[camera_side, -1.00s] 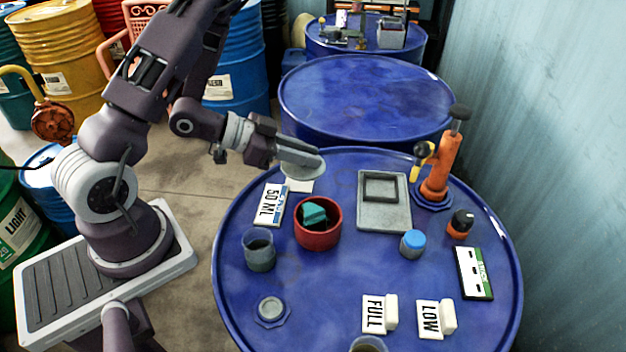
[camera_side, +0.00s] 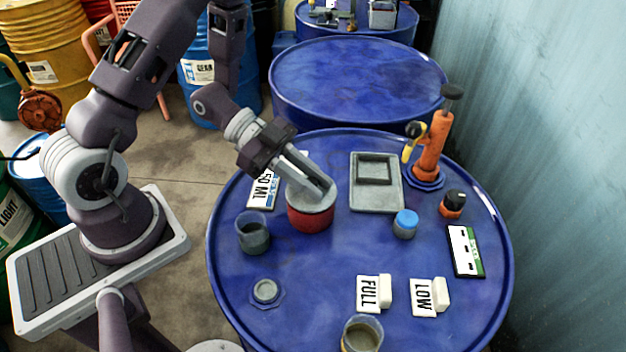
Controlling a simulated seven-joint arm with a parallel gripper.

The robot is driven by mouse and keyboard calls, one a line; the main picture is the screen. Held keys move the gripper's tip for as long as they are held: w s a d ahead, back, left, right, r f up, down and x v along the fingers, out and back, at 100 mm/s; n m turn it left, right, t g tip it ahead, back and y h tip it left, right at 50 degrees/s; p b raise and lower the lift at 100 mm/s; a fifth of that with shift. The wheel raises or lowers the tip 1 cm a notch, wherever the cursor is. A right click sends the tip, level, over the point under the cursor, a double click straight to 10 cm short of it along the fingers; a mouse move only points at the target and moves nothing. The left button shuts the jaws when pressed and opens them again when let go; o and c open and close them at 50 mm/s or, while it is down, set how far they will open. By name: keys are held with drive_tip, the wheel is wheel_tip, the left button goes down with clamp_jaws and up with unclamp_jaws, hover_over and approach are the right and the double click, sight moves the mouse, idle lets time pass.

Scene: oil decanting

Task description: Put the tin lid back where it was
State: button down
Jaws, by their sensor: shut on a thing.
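The round grey tin lid (camera_side: 303,201) is at the mouth of the red tin (camera_side: 310,222) and covers its opening in this view. I cannot tell whether the lid rests on the rim or is just above it. My gripper (camera_side: 324,189) is shut on the lid and reaches down to it from the upper left. The inside of the tin is hidden by the lid. The 50 ML card (camera_side: 262,190) lies just left of the tin, partly behind my gripper.
A glass cup (camera_side: 253,235) stands left of the tin. A grey tray (camera_side: 376,197), a blue-capped jar (camera_side: 405,224) and an orange pump (camera_side: 432,150) are to the right. FULL (camera_side: 368,293) and LOW (camera_side: 424,297) signs stand in front. The blue drum top (camera_side: 320,270) is bare before the tin.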

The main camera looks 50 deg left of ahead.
drive_tip(key=c, duration=1.3)
unclamp_jaws()
drive_tip(key=shift+f, duration=0.1)
